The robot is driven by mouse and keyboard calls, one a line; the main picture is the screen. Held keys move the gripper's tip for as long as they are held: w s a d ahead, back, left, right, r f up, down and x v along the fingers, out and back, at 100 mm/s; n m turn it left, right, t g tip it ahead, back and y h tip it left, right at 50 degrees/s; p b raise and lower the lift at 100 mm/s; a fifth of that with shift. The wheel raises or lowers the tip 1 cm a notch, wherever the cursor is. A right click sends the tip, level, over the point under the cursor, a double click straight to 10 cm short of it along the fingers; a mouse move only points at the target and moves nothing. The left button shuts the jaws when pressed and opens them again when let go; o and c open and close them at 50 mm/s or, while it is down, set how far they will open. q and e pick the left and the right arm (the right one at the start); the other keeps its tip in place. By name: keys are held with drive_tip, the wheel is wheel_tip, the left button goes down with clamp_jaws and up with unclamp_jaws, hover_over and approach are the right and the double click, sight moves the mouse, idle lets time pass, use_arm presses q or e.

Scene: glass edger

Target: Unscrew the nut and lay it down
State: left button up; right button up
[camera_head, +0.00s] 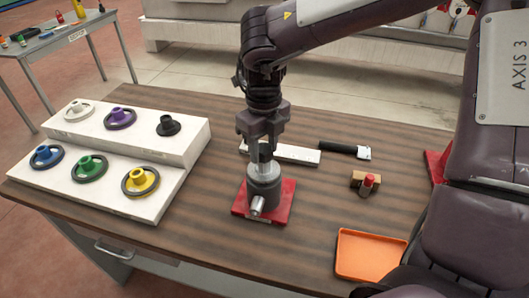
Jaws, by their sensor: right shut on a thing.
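My right gripper (263,154) points straight down over a grey metal fixture on a red base plate (240,211). Its fingers are shut at the top of the fixture (264,187), on what looks like the nut; the nut itself is mostly hidden between the fingers. I cannot tell how far it sits on its thread. The fixture stands upright, with a short metal stub at its front. An orange tray (370,256) lies empty at the front right of the table. My left gripper is not in view.
A stepped white stand (112,163) with several coloured knobs fills the left of the wooden table (330,195). Behind the fixture lie a white bar (295,154) and a black-handled tool (338,147). A small brass block with a red-topped part (368,182) stands right.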

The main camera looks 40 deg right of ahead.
drive_tip(key=n+p, duration=0.1)
drive_tip(key=n, duration=0.5)
drive_tip(key=shift+r, duration=0.1)
drive_tip(key=n+p, duration=0.1)
drive_tip(key=n, duration=0.4)
drive_tip(key=o, duration=0.9)
